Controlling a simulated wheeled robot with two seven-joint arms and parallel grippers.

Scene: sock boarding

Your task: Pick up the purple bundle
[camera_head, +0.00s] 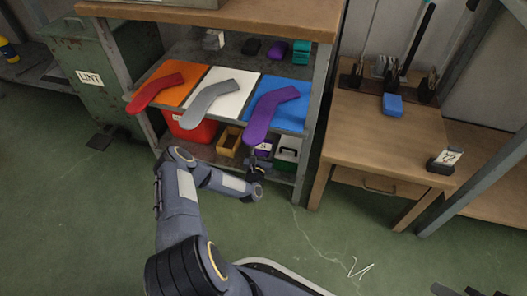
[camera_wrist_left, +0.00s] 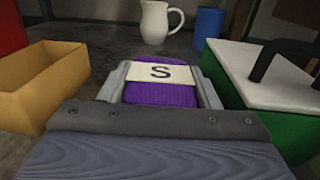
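The purple bundle (camera_head: 264,153) with a white label sits on the lower shelf of the bench. In the left wrist view the purple bundle (camera_wrist_left: 160,95) bears a white band marked S. My left gripper (camera_head: 257,168) is at the front of that shelf, right at the bundle. In the left wrist view my left gripper's two grey fingers (camera_wrist_left: 160,80) flank the bundle, one on each side. They lie very close to its sides; I cannot tell whether they press on it. My right gripper is not in view.
A yellow-brown open box (camera_wrist_left: 40,85) stands left of the bundle. A green box with a white lid (camera_wrist_left: 265,75) stands close on its right. A white jug (camera_wrist_left: 158,22) and blue cup (camera_wrist_left: 207,28) are behind. The shelf above carries colored boards (camera_head: 210,95).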

